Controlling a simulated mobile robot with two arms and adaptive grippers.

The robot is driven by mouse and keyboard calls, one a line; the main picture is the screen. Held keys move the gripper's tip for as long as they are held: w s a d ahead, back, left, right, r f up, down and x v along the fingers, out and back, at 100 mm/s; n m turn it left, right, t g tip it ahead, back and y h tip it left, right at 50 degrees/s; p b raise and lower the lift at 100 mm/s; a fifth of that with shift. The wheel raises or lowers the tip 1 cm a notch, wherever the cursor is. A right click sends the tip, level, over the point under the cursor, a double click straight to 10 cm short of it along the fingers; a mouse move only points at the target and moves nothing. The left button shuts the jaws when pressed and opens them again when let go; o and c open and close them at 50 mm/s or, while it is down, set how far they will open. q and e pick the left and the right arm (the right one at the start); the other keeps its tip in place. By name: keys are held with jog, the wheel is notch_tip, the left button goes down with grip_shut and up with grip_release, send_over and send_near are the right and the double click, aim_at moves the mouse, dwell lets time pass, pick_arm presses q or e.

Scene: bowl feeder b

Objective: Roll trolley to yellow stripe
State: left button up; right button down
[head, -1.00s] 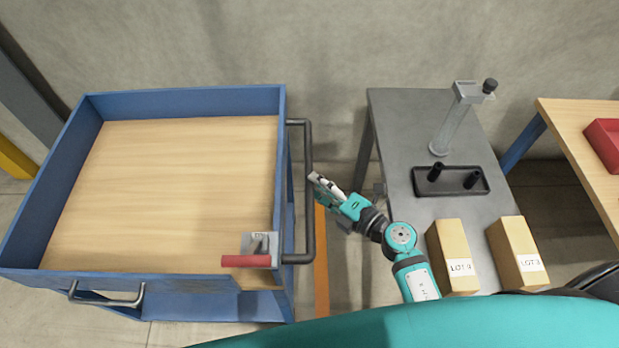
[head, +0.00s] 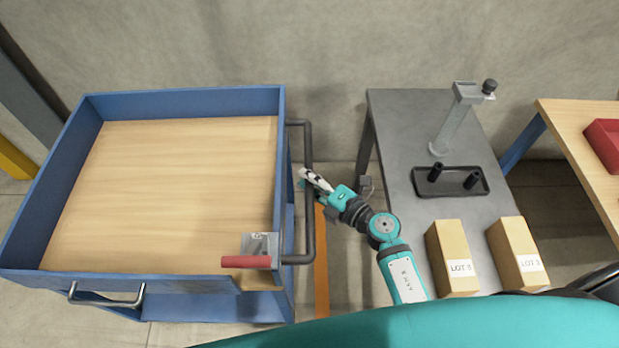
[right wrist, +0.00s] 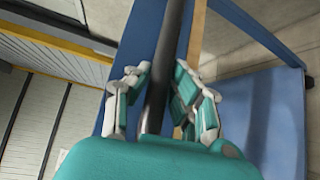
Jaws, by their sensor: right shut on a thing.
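The blue trolley (head: 180,103) with an empty wooden deck stands at the left. Its dark push handle (head: 310,225) runs along its right side. My right gripper (head: 307,178) is shut on this handle, near its middle. In the right wrist view the handle (right wrist: 168,60) passes between the fingers of my gripper (right wrist: 160,90). A yellow stripe (head: 14,161) shows beyond the trolley's left side, partly cut off by the frame. An orange stripe (head: 321,270) lies on the floor below the handle. My left gripper is out of view.
A red lever (head: 246,262) sits at the trolley's near right corner. A grey table (head: 400,125) stands close on the right, with a black tray (head: 450,188) and two boxes (head: 452,258). A wall is behind. Little floor separates trolley and table.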

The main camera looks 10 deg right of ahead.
jog(key=d, duration=0.2)
jog(key=s+d, duration=0.1)
jog(key=d, duration=0.1)
jog(key=shift+d+r, duration=0.1)
jog(key=c, duration=1.2)
grip_release()
jog(key=shift+w+a, duration=0.15)
jog(key=shift+a, duration=0.15)
jog(key=shift+o, duration=0.2)
